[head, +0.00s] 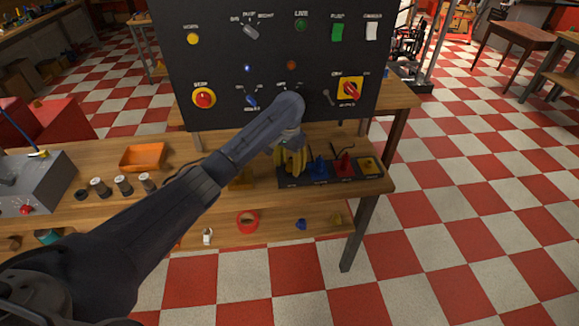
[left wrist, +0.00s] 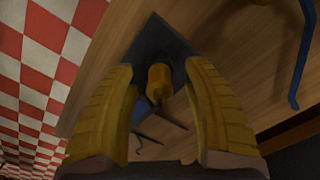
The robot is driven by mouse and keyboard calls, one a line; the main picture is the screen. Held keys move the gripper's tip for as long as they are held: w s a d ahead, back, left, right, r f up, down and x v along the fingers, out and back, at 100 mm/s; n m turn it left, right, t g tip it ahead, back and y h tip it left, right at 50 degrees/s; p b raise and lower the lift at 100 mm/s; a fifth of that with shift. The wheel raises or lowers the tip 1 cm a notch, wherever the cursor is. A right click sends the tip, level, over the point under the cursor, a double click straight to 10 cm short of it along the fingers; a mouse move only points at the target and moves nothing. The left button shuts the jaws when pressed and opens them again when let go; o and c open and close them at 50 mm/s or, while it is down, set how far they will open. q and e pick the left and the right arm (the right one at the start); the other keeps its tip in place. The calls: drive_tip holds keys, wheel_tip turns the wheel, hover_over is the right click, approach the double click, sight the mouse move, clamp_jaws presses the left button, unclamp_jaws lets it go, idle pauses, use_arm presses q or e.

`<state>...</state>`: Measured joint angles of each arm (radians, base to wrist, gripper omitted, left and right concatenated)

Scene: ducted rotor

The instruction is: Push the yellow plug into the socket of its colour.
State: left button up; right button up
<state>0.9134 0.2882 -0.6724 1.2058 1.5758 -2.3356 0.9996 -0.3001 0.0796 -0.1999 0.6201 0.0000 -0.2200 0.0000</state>
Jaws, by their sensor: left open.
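My left gripper (head: 291,161) has thick yellow fingers and points down over the left part of a dark socket strip (head: 318,181) on the bench. In the left wrist view the fingers (left wrist: 163,110) stand apart on either side of a yellow plug (left wrist: 158,80), with a gap visible around it. The plug is over a dark plate there; whether it is seated in anything I cannot tell. In the head view the fingers hide that spot. A blue plug (head: 320,166) and a red plug (head: 345,164) stand on the strip. A yellow square socket (head: 368,164) is at its right end.
A black control panel (head: 275,75) rises behind the strip. A yellow piece (head: 242,181) lies left of the strip. An orange tray (head: 143,157), several spools (head: 122,185) and a grey box (head: 38,182) are farther left. The bench's right edge is close to the strip.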

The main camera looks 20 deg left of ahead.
sight(289, 161)
use_arm(q)
drive_tip(key=shift+c, duration=0.4)
clamp_jaws()
drive_tip(key=shift+r, duration=0.1)
wheel_tip(289, 161, up, 20)
idle(0.8)
